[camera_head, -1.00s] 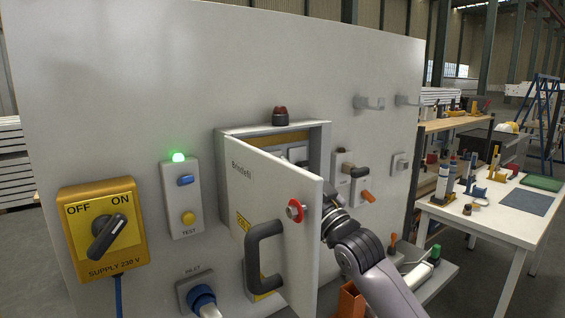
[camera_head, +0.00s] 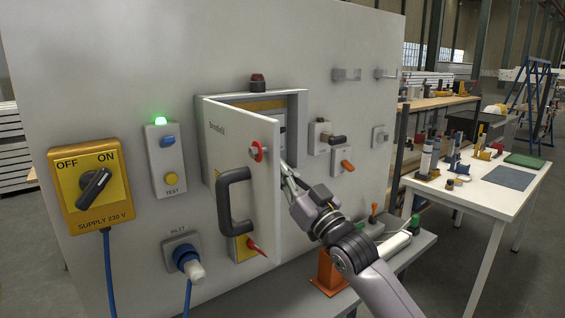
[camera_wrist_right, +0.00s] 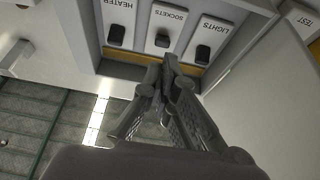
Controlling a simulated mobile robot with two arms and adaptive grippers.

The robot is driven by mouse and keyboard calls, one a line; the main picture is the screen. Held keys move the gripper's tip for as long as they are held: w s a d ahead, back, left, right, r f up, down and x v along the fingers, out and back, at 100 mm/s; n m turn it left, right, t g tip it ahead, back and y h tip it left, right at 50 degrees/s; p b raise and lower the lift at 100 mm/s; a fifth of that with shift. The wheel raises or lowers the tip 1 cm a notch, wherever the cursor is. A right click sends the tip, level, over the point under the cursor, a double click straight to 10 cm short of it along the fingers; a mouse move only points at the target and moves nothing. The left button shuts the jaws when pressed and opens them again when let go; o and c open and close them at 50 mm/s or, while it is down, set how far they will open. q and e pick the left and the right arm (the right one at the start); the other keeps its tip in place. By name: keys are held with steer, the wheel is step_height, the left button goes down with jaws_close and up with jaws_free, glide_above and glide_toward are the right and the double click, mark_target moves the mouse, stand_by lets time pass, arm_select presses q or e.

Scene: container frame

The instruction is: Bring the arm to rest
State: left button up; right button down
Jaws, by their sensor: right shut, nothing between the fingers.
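My right gripper (camera_head: 287,172) is at the free edge of the cabinet's open door (camera_head: 232,165), partly in front of the opening. In the right wrist view the fingers of the right gripper (camera_wrist_right: 170,66) are together and empty. They point at the cabinet's inside, just below the SOCKETS switch (camera_wrist_right: 162,40). The HEATER switch (camera_wrist_right: 117,34) and the LIGHTS switch (camera_wrist_right: 203,53) stand on either side of it. Contact with the panel cannot be told. My left gripper is not in view.
The door's black handle (camera_head: 232,200) sticks out left of my right arm. A shelf with an orange holder (camera_head: 329,272) lies below the arm. A yellow supply switch (camera_head: 92,185) and a blue inlet plug (camera_head: 187,260) are on the left. A white table (camera_head: 470,195) stands right.

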steer(key=s+d+f+m+g+h, duration=0.1)
steer(key=s+d+f+g+h, duration=0.3)
steer(key=f, duration=0.7)
steer(key=s+d+f+m+g+h, duration=0.1)
steer(key=s+f+h, duration=0.1)
steer(key=s+f, duration=0.7)
steer(key=s+d+f+m+g+h, duration=0.2)
steer(key=s+d+f+h, duration=0.1)
steer(key=f, duration=1)
steer(key=s+d+f+g+h, duration=0.1)
steer(key=s+d+f+g, duration=0.25)
steer(key=s, duration=0.55)
steer(key=s+d+f+m+g+h, duration=0.15)
steer(key=s+d+f, duration=0.3)
steer(key=s, duration=0.45)
steer(key=s+d+f+g+h, duration=0.2)
steer(key=s+d+f+g, duration=0.15)
steer(key=s, duration=0.65)
step_height(320, 180, down, 28)
steer(key=r, duration=0.1)
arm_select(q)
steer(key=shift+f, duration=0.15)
arm_select(e)
steer(key=s+d+f+g, duration=0.2)
steer(key=s+f, duration=1.4)
steer(key=s, duration=0.1)
steer(key=shift+d+n, duration=0.3)
steer(key=shift+n, duration=0.05)
